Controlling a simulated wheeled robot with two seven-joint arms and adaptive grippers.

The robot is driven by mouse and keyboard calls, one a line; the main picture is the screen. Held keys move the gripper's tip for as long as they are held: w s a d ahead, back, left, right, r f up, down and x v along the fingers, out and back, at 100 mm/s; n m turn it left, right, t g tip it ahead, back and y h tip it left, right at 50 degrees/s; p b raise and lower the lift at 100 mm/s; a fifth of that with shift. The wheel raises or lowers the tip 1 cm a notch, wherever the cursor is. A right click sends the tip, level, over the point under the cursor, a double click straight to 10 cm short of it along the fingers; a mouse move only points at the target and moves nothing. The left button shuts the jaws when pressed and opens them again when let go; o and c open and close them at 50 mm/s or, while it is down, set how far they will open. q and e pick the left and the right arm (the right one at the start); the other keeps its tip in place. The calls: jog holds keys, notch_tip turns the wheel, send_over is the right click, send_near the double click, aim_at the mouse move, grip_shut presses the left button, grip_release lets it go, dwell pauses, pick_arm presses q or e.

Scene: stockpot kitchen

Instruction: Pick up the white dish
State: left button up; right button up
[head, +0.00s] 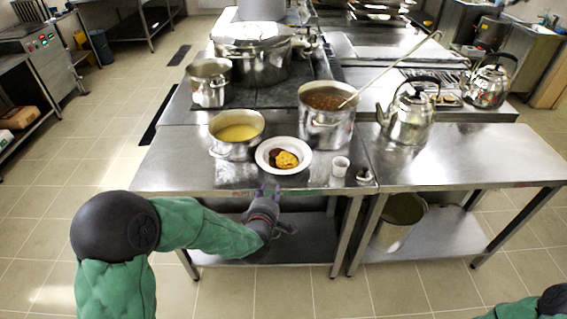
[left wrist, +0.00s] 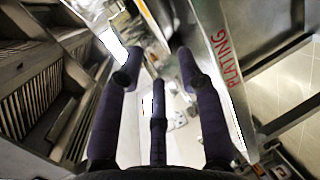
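The white dish (head: 262,157) lies flat near the front edge of the steel table, with yellow and dark brown food in it. My left gripper (head: 268,189) is at the table's front edge, just in front of the dish and apart from it as far as I can see. In the left wrist view its dark fingers (left wrist: 158,72) are spread with nothing between them. I cannot make out the dish in that view. My right gripper is out of view; only part of that arm shows at the bottom right of the head view.
A pot of yellow soup (head: 236,134) stands left of the dish, and a larger pot (head: 326,126) with a ladle stands behind right. The table edge (left wrist: 228,90) bears red lettering.

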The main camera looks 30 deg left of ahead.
pick_arm(q)
jog(key=b+x, duration=0.1)
jog(key=x, duration=0.2)
jog(key=b+x, duration=0.1)
jog(key=x, duration=0.2)
jog(key=b+x, duration=0.1)
jog(key=x, duration=0.3)
jog(key=shift+w+d+r, duration=0.15)
jog(key=shift+r, duration=0.15)
jog(key=shift+w, duration=0.4)
grip_shut()
jog(key=shift+r, duration=0.15)
